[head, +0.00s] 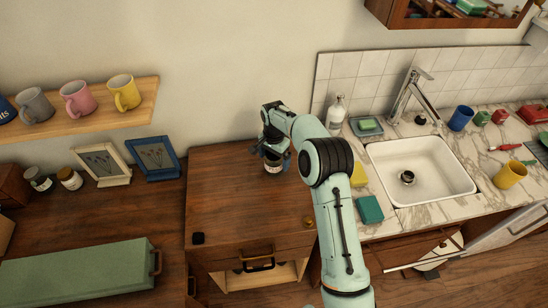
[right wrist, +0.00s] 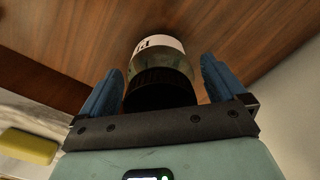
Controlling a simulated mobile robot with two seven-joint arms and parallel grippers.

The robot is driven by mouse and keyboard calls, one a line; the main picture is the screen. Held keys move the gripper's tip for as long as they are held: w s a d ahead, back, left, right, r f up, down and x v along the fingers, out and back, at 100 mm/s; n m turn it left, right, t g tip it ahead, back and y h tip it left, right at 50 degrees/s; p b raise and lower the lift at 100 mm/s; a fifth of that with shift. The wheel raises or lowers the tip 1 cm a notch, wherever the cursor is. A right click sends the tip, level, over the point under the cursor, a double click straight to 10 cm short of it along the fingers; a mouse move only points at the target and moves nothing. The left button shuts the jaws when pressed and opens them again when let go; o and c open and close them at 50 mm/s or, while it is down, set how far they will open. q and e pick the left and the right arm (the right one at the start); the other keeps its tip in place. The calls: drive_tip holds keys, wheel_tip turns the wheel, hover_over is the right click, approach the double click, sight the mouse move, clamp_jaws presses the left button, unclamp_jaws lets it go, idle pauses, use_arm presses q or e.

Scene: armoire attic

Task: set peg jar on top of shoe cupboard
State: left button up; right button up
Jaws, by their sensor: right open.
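The peg jar (head: 272,166), with a dark lid and a pale label, appears to stand on the brown wooden top of the shoe cupboard (head: 228,205), toward its back right. It also shows in the right wrist view (right wrist: 158,55), upside down in the picture, lid nearest the camera. My right gripper (head: 275,152) is over the jar. Its blue fingers (right wrist: 160,78) are spread on either side of the jar, with a gap visible at each side of the lid. My arm hides part of the cupboard's right side. My left gripper is not in view.
Two picture frames (head: 152,157) and two jars (head: 70,179) stand on the left surface, behind a green box (head: 80,270). A sink counter (head: 470,205) adjoins on the right. The cupboard top's middle is clear.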

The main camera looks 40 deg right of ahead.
wheel_tip(320, 180, up, 12)
drive_tip(key=shift+r+p, duration=0.2)
drive_tip(key=shift+p, duration=0.55)
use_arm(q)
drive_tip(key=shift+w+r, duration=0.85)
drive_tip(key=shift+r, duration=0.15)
